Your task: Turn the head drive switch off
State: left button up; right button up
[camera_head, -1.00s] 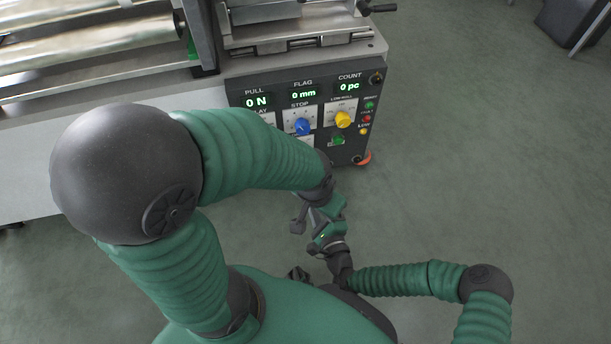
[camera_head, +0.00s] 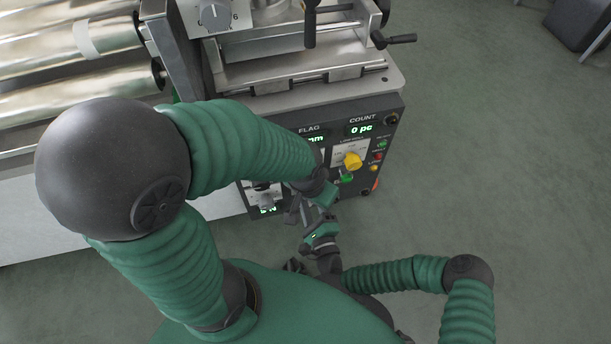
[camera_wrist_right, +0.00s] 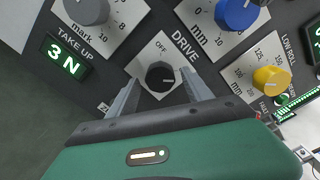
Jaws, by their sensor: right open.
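The drive switch (camera_wrist_right: 160,77) is a small black knob on a white plate in the right wrist view, with OFF printed above it and DRIVE to its upper right. A faint light mark shows on its right side, away from OFF. My right gripper (camera_wrist_right: 158,82) is open, one finger on each side of the knob; contact is unclear. In the head view my right gripper (camera_head: 320,236) is in front of the panel's lower part, and the drive switch is hidden there. My left gripper (camera_head: 323,196) is close beside it, its jaws unclear.
The dark control panel (camera_head: 385,150) carries a yellow low roll knob (camera_head: 352,160), a blue knob (camera_wrist_right: 237,12), a grey take-up knob (camera_wrist_right: 86,10) and a green display (camera_wrist_right: 64,56) reading 3 N. Rollers (camera_head: 70,60) are on the left.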

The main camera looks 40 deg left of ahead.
jog(key=shift+w+a, duration=0.25)
jog(key=shift+a, duration=0.2)
jog(key=shift+d+r, duration=0.15)
jog(key=shift+d, duration=0.15)
jog(key=shift+c, duration=1.8)
jog(key=shift+s+a, duration=0.1)
jog(key=shift+a, duration=0.1)
grip_shut()
pick_arm(q)
jog(key=shift+w+a+r, duration=0.15)
jog(key=shift+w+a, duration=0.05)
